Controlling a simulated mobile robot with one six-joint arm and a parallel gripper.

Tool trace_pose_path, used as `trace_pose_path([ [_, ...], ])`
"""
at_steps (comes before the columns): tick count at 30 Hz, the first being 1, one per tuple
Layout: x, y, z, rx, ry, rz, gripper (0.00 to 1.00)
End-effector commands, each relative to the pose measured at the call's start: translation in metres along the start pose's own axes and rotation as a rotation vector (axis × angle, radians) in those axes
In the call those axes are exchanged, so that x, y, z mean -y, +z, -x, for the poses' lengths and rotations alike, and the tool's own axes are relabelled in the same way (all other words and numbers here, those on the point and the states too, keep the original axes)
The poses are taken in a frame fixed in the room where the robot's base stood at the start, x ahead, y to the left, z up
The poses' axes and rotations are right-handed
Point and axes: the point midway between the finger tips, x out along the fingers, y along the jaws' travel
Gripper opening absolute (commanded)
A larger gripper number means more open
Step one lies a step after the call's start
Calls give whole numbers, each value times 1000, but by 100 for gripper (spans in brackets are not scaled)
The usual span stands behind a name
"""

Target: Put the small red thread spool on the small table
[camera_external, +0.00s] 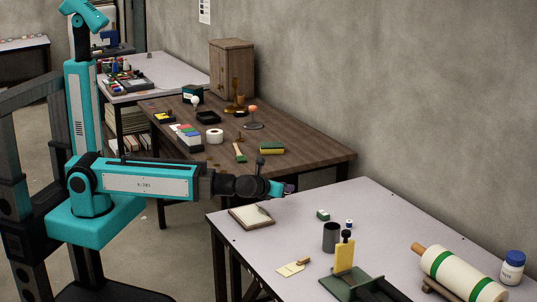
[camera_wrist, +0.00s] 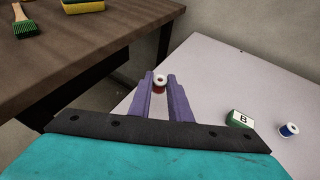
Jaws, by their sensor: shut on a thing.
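My gripper (camera_external: 288,188) is above the back-left edge of the pale table (camera_external: 385,205) in the external view, with its purple fingertips just visible. In the wrist view my gripper (camera_wrist: 160,88) is shut on the small red thread spool (camera_wrist: 160,84), which has a white rim and a dark centre hole. The spool sits between the two fingertips. It is too small to make out in the external view. The pale table also shows in the wrist view (camera_wrist: 225,75), beneath and to the right of the fingers.
A brown wooden table (camera_external: 310,150) with several tools stands behind. Bare tabletop lies near the back edge.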

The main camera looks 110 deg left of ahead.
Motion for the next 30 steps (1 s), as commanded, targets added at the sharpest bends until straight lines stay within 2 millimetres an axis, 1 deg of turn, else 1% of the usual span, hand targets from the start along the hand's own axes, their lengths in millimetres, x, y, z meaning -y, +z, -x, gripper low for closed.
trace_pose_path([
  [2, 3, -2, -4, 1, 0, 1, 0],
  [4, 11, 3, -10, 0, 0, -1, 0],
  [15, 36, 9, -35, -1, 0, 0, 0],
  [19, 39, 10, -39, -1, 0, 0, 0],
  [30, 39, 9, -39, -1, 0, -1, 0],
])
